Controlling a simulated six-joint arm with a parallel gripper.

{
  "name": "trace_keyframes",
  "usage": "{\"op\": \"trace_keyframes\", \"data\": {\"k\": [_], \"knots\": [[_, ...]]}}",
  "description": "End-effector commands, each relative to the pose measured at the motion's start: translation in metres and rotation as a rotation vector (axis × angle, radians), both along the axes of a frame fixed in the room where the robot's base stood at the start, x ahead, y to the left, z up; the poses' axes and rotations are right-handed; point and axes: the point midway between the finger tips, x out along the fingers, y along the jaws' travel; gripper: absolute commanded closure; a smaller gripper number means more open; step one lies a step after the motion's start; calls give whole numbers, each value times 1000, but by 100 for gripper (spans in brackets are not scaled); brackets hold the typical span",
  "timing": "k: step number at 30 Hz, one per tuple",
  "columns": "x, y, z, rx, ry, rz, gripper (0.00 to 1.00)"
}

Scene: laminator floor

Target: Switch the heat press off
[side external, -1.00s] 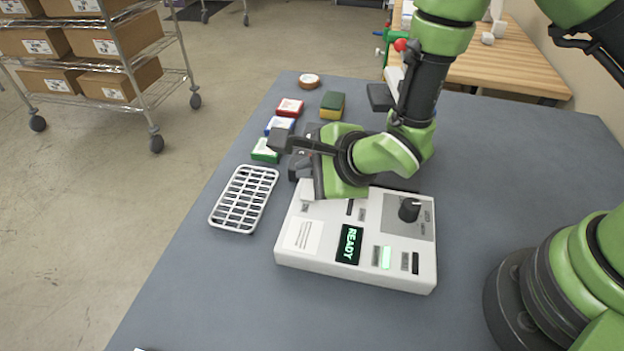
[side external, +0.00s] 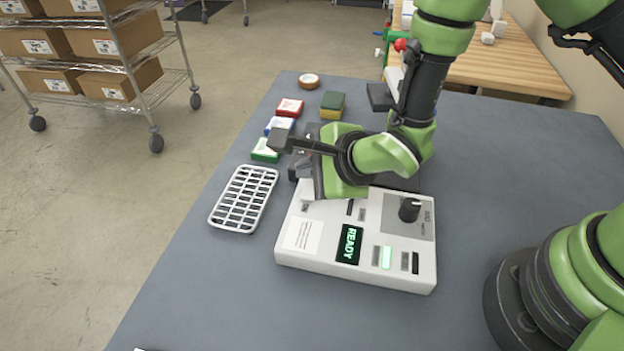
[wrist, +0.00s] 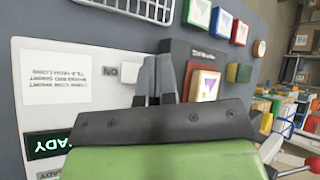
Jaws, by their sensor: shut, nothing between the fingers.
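The heat press has a white control box (side external: 300,258) on the grey-blue table, with a green-lit READY display (side external: 349,244), a black knob (side external: 409,209) and a lit green indicator (side external: 386,257). Its dark body stands behind, partly hidden by my arm. In the wrist view, a white switch (wrist: 128,92) sits beside a grey ON label (wrist: 124,72) that reads upside down. My gripper (wrist: 155,62) is shut and empty, its fingertips close beside the switch at the box's far edge. Whether they touch it, I cannot tell.
A white slotted rack (side external: 243,199) lies left of the box. Red, blue and green trays (side external: 265,151), a green-yellow block (side external: 332,106) and a tape roll (side external: 308,81) lie further back. A tile with a purple triangle (wrist: 207,85) is on the press.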

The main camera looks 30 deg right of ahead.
Motion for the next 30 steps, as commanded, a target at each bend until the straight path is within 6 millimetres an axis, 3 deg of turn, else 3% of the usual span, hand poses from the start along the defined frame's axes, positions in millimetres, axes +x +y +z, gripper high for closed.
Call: {"op": "trace_keyframes", "data": {"k": [30], "knots": [[1,-1,-12,0,0,0,100]]}}
